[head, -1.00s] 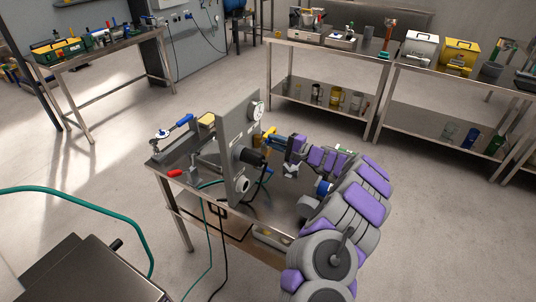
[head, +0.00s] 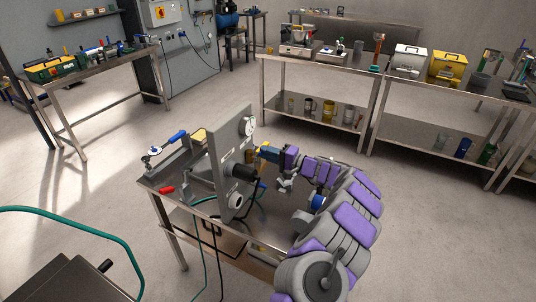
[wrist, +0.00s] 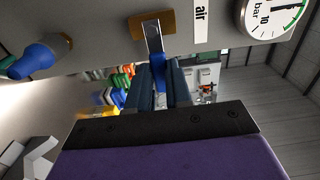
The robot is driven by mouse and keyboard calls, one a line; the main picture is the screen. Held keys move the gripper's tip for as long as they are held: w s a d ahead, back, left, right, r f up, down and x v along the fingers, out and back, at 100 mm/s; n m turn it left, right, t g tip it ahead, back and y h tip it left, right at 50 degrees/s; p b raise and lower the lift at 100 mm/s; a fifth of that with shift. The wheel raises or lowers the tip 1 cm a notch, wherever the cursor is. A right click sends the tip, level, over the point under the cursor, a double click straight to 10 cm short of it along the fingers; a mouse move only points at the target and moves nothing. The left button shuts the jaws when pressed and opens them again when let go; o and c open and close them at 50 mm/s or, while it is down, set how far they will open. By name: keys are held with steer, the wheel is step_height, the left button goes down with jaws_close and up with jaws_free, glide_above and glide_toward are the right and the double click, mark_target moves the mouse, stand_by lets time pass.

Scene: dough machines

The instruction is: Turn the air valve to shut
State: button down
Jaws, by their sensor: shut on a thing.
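The air valve has a brass body (wrist: 138,25) on the grey panel, beside the white "air" label (wrist: 203,20) in the wrist view. Its metal lever (wrist: 153,38) runs down the picture to a blue grip (wrist: 160,76). My gripper (wrist: 159,82) is shut on that blue grip, one dark finger on each side. In the head view my gripper (head: 268,154) is at the right side of the upright panel (head: 217,147). The valve is mostly hidden there.
A pressure gauge (wrist: 268,16) sits right of the label. A black cylinder (head: 240,172) juts from the panel below my arm.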

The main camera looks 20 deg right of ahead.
steer(key=c, duration=1)
jaws_free()
steer(key=shift+f, duration=0.1)
steer(key=shift+c, duration=0.2)
steer(key=p+v, duration=0.3)
steer(key=v, duration=1.4)
steer(key=shift+d+p, duration=0.2)
steer(key=shift+p, duration=0.15)
steer(key=shift+s, duration=0.1)
